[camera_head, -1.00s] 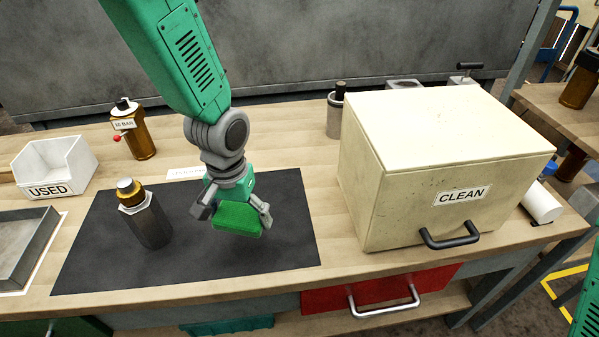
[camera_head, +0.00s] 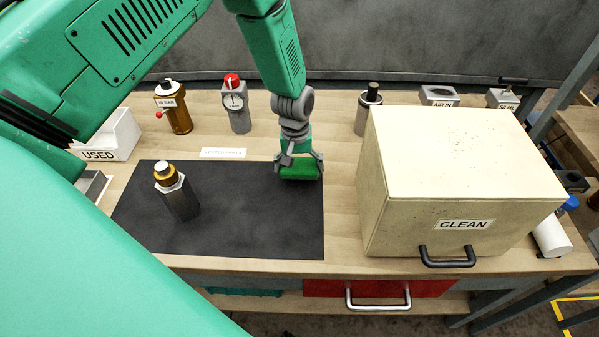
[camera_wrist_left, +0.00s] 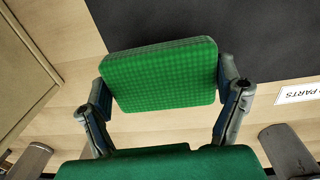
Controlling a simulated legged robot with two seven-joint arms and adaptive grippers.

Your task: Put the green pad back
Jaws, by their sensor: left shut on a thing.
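The green pad (camera_head: 299,172) is a flat, thick block with rounded corners. My left gripper (camera_head: 299,165) is shut on it, with a finger at each side. In the head view the pad is over the back right corner of the black mat (camera_head: 255,225), left of the box marked CLEAN. In the left wrist view the pad (camera_wrist_left: 160,75) fills the space between the fingertips, with mat and wood behind it. I cannot tell its exact height above the bench. My right gripper is not in view.
The CLEAN box (camera_head: 400,215) has its lid down and a black front handle. A grey part with a brass top (camera_head: 178,190) stands on the mat. The USED bin (camera_head: 115,140) is at left. Several fittings, including a red-topped gauge (camera_head: 236,105), line the bench's back.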

